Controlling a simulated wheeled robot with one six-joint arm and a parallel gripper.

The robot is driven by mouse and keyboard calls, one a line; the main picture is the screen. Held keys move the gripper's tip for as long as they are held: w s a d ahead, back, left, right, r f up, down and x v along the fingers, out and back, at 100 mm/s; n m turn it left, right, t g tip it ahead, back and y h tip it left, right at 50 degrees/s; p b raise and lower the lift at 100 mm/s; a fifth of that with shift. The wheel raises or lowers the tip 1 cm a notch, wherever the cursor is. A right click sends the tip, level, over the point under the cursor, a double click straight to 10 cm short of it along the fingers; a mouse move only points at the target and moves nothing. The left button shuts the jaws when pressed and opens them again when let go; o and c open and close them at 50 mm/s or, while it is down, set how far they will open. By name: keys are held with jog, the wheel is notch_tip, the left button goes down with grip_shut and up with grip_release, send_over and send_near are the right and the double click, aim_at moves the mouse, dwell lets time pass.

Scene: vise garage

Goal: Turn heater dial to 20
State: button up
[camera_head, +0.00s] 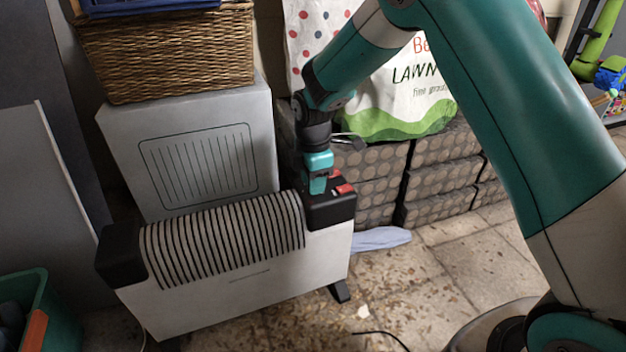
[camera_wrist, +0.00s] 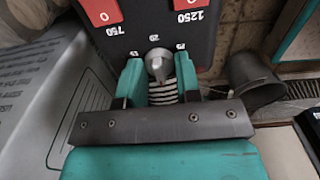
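The white heater (camera_head: 240,275) with black end caps and a dark slatted top stands on the floor. Its control panel (camera_head: 332,208) is the black cap at the right end. The grey dial (camera_wrist: 158,65) shows in the wrist view, with small numbers around it; a 20 seems to be above it. My gripper (camera_head: 318,182) is over the panel and hides the dial in the head view. In the wrist view my gripper (camera_wrist: 157,72) has one teal finger on each side of the dial, with narrow gaps. The dial's exact setting is too small to read.
Two red switches marked 0 (camera_wrist: 101,10) sit beside the dial, near labels 750 and 1250. A grey box (camera_head: 205,155) with a wicker basket (camera_head: 165,55) stands behind the heater. Patterned boxes (camera_head: 440,170) and a lawn bag (camera_head: 400,110) are behind my arm.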

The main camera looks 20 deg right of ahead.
jog(key=c, duration=0.3)
jog(key=shift+c, duration=0.2)
jog(key=shift+r+p, duration=0.15)
jog(key=shift+p, duration=0.3)
